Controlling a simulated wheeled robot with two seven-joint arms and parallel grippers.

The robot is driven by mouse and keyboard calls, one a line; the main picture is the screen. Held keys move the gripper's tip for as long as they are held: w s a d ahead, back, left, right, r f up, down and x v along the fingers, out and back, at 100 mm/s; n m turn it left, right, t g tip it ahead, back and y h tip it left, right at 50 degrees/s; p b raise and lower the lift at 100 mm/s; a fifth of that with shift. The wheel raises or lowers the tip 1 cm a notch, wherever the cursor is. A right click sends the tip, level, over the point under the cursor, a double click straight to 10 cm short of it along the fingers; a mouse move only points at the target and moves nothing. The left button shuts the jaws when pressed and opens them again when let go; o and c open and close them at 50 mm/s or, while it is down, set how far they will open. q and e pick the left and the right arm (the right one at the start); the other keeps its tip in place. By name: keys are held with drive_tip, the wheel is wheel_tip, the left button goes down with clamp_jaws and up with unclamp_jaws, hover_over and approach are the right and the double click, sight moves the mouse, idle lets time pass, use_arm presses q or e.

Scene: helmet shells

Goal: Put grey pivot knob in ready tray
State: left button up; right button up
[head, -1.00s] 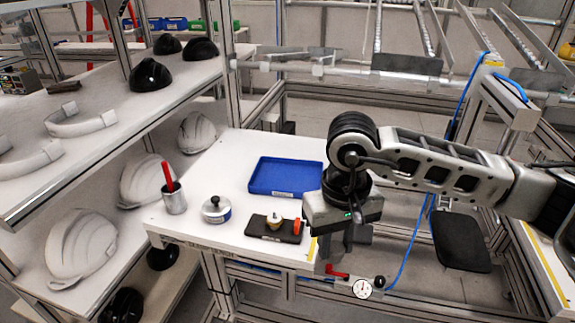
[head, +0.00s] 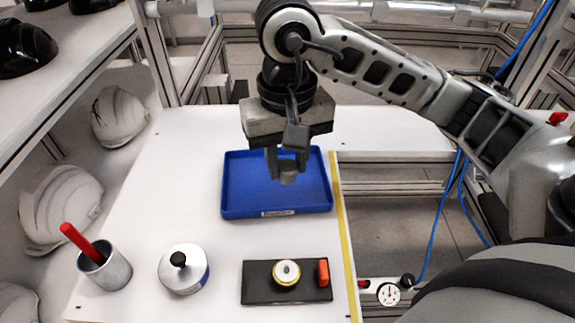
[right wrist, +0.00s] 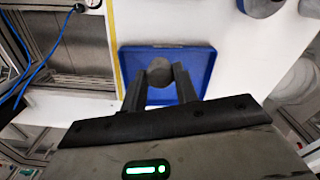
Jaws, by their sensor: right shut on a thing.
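The grey pivot knob (head: 288,178) is between the fingertips of my right gripper (head: 287,168), which is shut on it. The blue ready tray (head: 240,203) lies on the white table, and the gripper with the knob is over it in the head view. In the right wrist view the grey knob (right wrist: 159,71) shows at the fingertips (right wrist: 160,80), with the blue tray (right wrist: 205,60) behind it. The tray looks empty. I cannot tell how high the knob is above its floor. My left gripper is not in view.
A black mat (head: 257,288) with a white-and-yellow round part (head: 286,273) and an orange piece (head: 323,272) lies in front of the tray. A lidded metal tin (head: 184,272) and a metal cup (head: 108,271) with a red handle stand left. White helmet shells (head: 60,205) sit on the left shelf.

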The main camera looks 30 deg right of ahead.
drive_tip(key=w+d+f, duration=0.2)
drive_tip(key=w+d, duration=0.1)
hover_over(299, 181)
drive_tip(key=f, duration=0.5)
drive_tip(key=shift+s+a+f+p, duration=0.15)
drive_tip(key=shift+s+a+p, duration=0.1)
drive_tip(key=shift+p, duration=0.05)
drive_tip(key=f, duration=0.2)
drive_tip(key=f+p, duration=0.1)
drive_tip(key=shift+w+d, duration=0.2)
drive_tip(key=shift+d, duration=0.05)
drive_tip(key=shift+f, duration=0.45)
drive_tip(key=shift+f, duration=0.15)
drive_tip(key=o, duration=0.5)
drive_tip(key=shift+f+b, duration=0.1)
drive_tip(key=shift+b, duration=0.25)
drive_tip(key=o, duration=0.5)
drive_tip(key=shift+c, duration=0.2)
